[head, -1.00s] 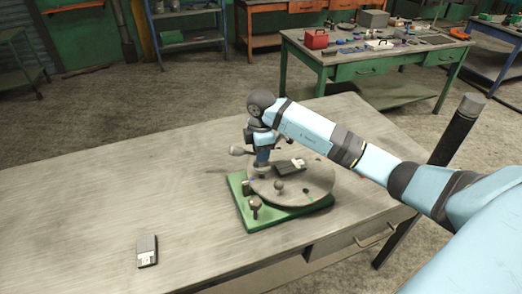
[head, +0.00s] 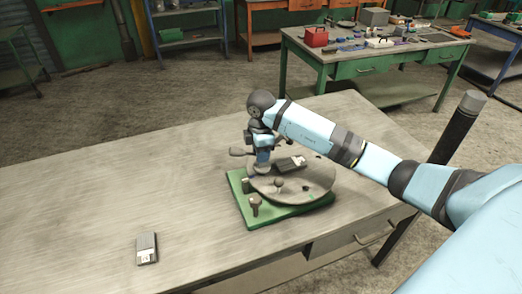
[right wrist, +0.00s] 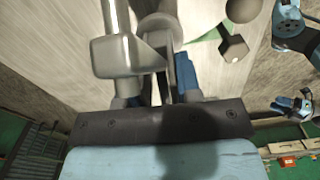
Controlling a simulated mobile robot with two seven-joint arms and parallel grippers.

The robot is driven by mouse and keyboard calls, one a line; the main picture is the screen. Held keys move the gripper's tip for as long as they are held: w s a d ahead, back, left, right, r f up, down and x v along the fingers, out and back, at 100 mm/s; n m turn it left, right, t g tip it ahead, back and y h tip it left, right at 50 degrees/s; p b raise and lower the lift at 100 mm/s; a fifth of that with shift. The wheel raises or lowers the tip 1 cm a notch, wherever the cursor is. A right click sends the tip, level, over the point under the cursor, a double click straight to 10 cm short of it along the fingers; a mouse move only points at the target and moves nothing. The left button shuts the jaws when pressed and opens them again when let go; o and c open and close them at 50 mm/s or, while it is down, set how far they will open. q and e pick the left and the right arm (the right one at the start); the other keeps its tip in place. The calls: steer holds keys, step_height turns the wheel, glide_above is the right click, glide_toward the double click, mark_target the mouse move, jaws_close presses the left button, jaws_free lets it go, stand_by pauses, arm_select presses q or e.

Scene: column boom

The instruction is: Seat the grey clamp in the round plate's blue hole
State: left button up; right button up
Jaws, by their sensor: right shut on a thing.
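My right gripper (head: 262,157) is over the left far part of the round grey plate (head: 317,178) in the head view. It is shut on the grey clamp (right wrist: 115,56), which fills the middle of the right wrist view between the fingers. In the head view a grey knobbed end of it sticks out to the left. I cannot tell whether the clamp's lower end touches the plate. The blue hole cannot be made out. My left gripper is out of the head view; small blue and black parts at the right of the right wrist view may belong to it.
The plate sits on a green base (head: 290,213) with a knobbed post (head: 255,203) at its near left. A dark block (head: 291,163) and a round knob (head: 279,182) are on the plate. The table's left side is clear.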

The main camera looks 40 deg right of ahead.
steer(key=shift+f+b, duration=0.8)
steer(key=shift+f, duration=0.75)
steer(key=o, duration=0.6)
steer(key=shift+o, duration=0.2)
steer(key=shift+r+p, duration=2.85)
steer(key=shift+r, duration=0.9)
